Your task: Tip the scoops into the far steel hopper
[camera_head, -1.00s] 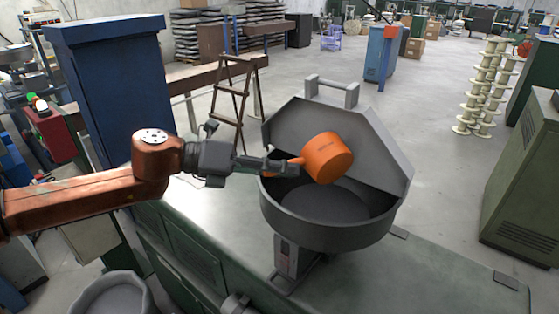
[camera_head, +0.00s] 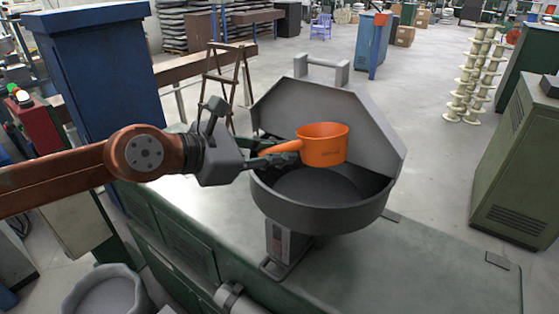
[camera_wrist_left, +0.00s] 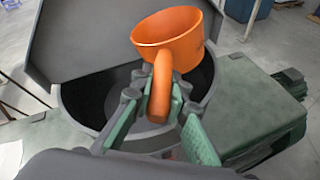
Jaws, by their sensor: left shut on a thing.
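An orange scoop (camera_head: 325,150) is held by its handle over the steel hopper, its opening facing up. It also shows in the left wrist view (camera_wrist_left: 170,38), where its handle lies between the fingers. My left gripper (camera_head: 285,155) is shut on the handle, and it shows in the left wrist view (camera_wrist_left: 160,100). The grey steel hopper (camera_head: 320,217) is a round bowl with a raised, angled back shield. The part of its floor I can see looks bare. The inside of the scoop is not clearly visible. My right gripper is not in view.
The hopper stands on a green cabinet bench (camera_head: 415,270). A grey round tub (camera_head: 105,292) sits at the lower left. A tall blue cabinet (camera_head: 100,75) stands behind my left arm. A green cabinet (camera_head: 525,165) and cream spools (camera_head: 475,75) are at the right.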

